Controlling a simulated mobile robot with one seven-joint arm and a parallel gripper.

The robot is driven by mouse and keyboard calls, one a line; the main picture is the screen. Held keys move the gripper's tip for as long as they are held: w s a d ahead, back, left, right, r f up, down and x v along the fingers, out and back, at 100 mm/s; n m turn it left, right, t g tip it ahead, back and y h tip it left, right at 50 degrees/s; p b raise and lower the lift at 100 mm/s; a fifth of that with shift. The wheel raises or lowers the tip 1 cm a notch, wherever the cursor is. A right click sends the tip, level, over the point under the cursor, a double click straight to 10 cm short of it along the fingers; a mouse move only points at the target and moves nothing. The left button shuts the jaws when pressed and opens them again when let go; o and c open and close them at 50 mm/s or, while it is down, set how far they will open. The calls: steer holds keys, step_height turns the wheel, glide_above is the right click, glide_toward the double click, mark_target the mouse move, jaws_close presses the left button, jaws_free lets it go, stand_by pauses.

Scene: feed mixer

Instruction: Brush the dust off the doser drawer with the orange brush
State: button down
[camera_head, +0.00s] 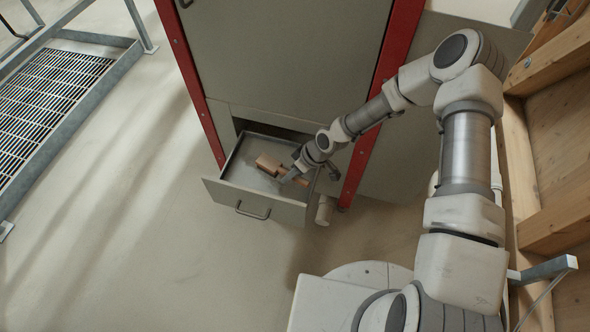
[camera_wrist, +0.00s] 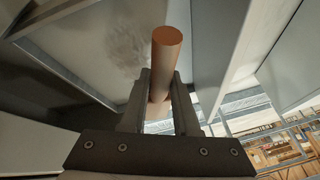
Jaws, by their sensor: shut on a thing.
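The doser drawer (camera_head: 230,202) is pulled out at the foot of the grey machine, its tray open upward. The brush (camera_head: 268,162) is in the drawer, its block towards the back; it looks tan-orange. My gripper (camera_head: 290,178) reaches down over the drawer's right side, shut on the brush handle. In the wrist view the round orange handle (camera_wrist: 167,45) stands between the two fingers (camera_wrist: 160,100). A brownish dust patch (camera_wrist: 126,48) shows on the pale drawer surface (camera_wrist: 90,28) to the left of the handle. The bristles, and whether they touch the dust, cannot be made out.
The grey machine (camera_head: 285,55) with red posts (camera_head: 396,45) rises behind the drawer. A small pale cylinder (camera_head: 325,210) is beside the drawer's right front corner. A wooden frame (camera_head: 555,130) stands at right, a metal grating (camera_head: 45,95) at left. The floor in front is clear.

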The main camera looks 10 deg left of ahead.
steer(key=shift+w+f, duration=0.1)
steer(key=shift+f, duration=0.35)
step_height(320, 180, down, 7)
steer(key=b, duration=0.4)
steer(key=shift+r+b, duration=0.15)
steer(key=shift+b, duration=0.2)
steer(key=a+b, duration=0.1)
steer(key=a, duration=0.1)
steer(key=a+b, duration=0.1)
steer(key=a, duration=0.2)
steer(key=a+b, duration=0.1)
steer(key=a, duration=0.2)
steer(key=shift+w+r, duration=0.15)
steer(key=shift+w, duration=0.15)
steer(key=shift+w+a+r+b, duration=0.15)
steer(key=shift+a+b, duration=0.15)
steer(key=shift+a, duration=0.75)
steer(key=shift+f+b, duration=0.5)
steer(key=shift+f, duration=0.1)
steer(key=shift+s+d+r+p, duration=0.1)
steer(key=shift+d+p, duration=0.2)
steer(key=shift+d, duration=0.7)
steer(key=shift+s+d+r+p, duration=0.1)
steer(key=shift+d+p, duration=0.2)
steer(key=shift+d, duration=1.25)
